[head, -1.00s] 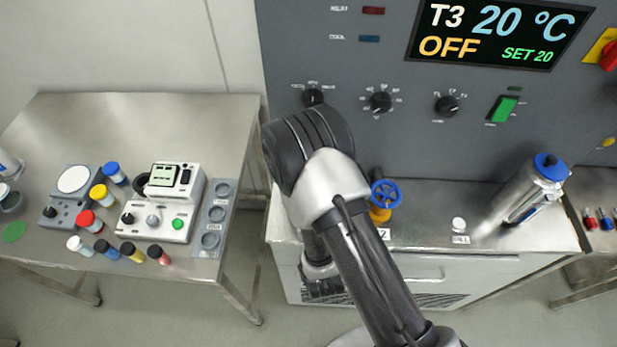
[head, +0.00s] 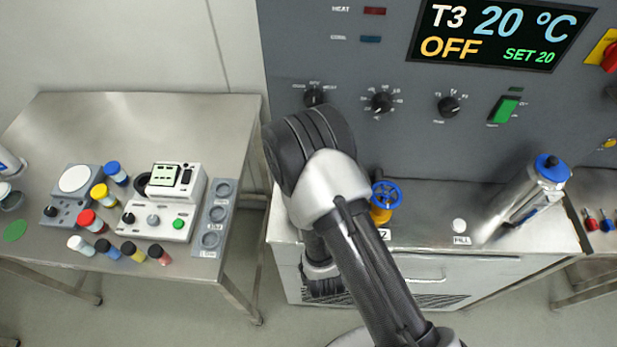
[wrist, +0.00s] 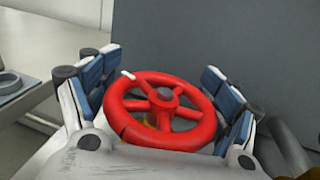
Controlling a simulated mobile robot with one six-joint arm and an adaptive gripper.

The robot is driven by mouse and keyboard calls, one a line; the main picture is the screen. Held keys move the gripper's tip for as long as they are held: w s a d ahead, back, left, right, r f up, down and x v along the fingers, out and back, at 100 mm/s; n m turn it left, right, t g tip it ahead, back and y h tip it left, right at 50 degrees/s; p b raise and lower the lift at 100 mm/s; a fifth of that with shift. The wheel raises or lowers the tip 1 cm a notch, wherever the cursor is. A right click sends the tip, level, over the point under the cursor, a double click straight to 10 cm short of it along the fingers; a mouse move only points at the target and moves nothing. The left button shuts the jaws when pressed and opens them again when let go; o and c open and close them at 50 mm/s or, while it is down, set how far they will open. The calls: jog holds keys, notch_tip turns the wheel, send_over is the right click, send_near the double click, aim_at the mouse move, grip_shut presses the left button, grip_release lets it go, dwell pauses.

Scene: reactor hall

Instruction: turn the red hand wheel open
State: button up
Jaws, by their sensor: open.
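The wheel lies between the fingers; whether the pads touch the rim I cannot tell. In the head view my arm hides the red wheel, and only a dark part of my gripper (head: 322,284) shows below the arm, in front of the cabinet.
A blue hand wheel (head: 386,194) on a yellow valve stands just right of my arm. A steel cylinder with a blue cap (head: 534,190) stands further right. A steel table (head: 150,115) with jars and instruments is at left. The grey panel (head: 340,60) rises behind.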

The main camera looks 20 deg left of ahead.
notch_tip(320, 180, up, 10)
dwell(0.6)
jog(key=shift+o, duration=0.5)
